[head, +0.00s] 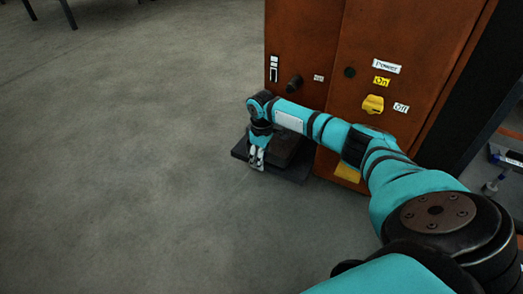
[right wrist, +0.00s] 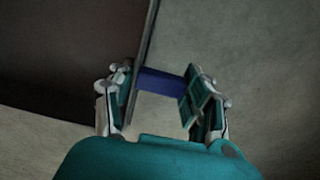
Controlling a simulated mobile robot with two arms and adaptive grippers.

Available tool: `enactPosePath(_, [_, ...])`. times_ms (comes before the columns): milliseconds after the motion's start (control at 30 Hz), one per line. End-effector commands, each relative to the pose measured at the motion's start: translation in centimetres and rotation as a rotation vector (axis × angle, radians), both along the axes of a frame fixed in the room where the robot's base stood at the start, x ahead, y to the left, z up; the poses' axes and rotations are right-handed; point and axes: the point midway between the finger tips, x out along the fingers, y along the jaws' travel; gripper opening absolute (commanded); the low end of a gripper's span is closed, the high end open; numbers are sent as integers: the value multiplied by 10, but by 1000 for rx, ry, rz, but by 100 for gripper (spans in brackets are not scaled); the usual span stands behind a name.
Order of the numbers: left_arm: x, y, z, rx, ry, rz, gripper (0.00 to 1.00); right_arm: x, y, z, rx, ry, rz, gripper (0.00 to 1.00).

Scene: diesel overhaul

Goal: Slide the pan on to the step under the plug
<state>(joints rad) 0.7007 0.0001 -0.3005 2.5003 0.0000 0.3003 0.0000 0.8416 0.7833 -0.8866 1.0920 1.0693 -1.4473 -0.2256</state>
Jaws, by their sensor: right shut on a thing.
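A dark, low box (head: 287,148), which looks like the pan, sits over a flat dark slab, which looks like the step (head: 294,174), at the foot of the orange cabinet. The plug (head: 295,82) is a dark round knob on the cabinet face above them. My right gripper (head: 257,160) points down at the left side of the box. In the right wrist view its fingers (right wrist: 163,100) are shut on a blue piece (right wrist: 162,84), probably the pan's handle, beside a thin dark edge. My gripper hides part of the box, and I cannot tell how fully it rests on the slab. My left gripper is out of view.
The orange cabinet (head: 400,55) stands close behind, with a yellow switch (head: 373,104) and several labels. The grey floor (head: 130,150) is open to the left and front. Dark legs of furniture (head: 68,14) show at the far upper left.

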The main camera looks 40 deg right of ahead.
Motion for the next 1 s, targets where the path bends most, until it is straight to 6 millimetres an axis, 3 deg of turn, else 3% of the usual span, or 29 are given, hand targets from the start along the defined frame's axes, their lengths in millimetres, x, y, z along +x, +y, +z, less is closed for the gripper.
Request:
enactPosePath(667, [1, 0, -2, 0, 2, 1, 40, 0, 0, -13, 0, -1, -1, 0])
enactPosePath(700, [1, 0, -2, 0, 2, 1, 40, 1, 0, -13, 1, -2, -1, 53])
enactPosePath(900, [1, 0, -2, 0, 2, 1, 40, 0, 0, -13, 0, -1, 0, 77])
enactPosePath(1000, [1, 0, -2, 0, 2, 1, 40, 0, 0, -13, 0, 0, 0, 77])
